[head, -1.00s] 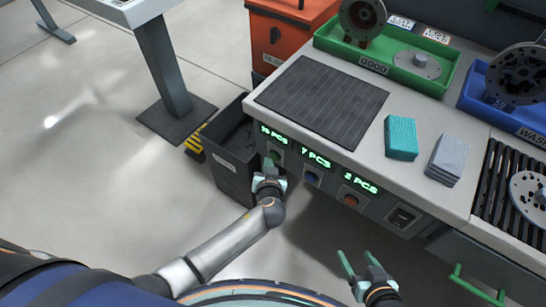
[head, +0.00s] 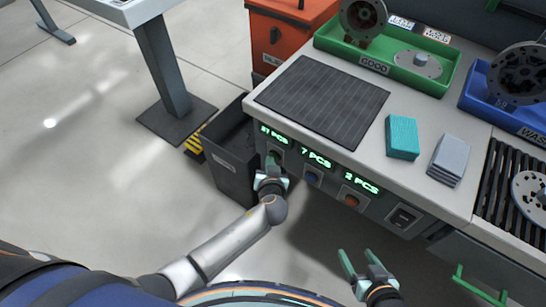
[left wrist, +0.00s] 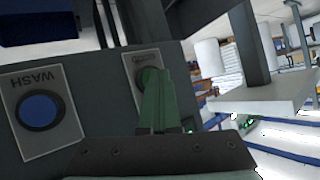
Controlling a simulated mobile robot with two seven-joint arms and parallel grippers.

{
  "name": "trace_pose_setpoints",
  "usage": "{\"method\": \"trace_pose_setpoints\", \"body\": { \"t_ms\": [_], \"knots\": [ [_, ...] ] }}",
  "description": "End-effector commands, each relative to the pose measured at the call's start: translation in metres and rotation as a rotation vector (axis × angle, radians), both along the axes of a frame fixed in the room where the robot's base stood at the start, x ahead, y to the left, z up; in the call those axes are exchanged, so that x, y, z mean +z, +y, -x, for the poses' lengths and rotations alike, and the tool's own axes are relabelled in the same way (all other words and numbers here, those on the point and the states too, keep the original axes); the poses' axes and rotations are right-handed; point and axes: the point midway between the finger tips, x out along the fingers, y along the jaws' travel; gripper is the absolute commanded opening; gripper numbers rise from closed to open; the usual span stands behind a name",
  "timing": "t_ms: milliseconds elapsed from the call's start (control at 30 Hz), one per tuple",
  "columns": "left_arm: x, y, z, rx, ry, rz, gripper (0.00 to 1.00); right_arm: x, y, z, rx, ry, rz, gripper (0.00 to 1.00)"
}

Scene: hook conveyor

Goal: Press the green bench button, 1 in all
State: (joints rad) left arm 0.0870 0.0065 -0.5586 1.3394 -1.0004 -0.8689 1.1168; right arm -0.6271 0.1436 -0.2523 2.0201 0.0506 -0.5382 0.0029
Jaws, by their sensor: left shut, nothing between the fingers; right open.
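The green button (head: 277,154) is on the bench's front panel, under the leftmost lit counter; my left fingers partly cover it. In the left wrist view the green button (left wrist: 150,76) shows behind the fingertips. My left gripper (head: 273,162) is shut and empty, with its tips at the button. The same gripper shows in the left wrist view (left wrist: 158,80); I cannot tell whether the button is pushed in. My right gripper (head: 361,258) is open and empty, low in front of the bench.
A blue button (head: 312,178) and an orange button (head: 351,200) sit to the right on the panel. A dark bin (head: 232,165) stands just left of my left gripper. A teal block (head: 402,138) and a grey block (head: 448,160) lie on the bench top.

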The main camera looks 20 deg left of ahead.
Motion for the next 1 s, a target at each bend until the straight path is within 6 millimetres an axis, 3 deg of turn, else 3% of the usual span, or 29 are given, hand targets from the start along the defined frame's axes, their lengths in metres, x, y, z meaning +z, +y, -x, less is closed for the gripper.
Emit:
{"method": "trace_pose_setpoints", "body": {
  "t_ms": [1000],
  "knots": [
    [0.001, 0.008, 0.02, 0.0, 0.0, 0.0, 0.0, 0.004, 0.0, 0.004, 0.0, 0.007, 0.0, 0.71]
  ]
}}
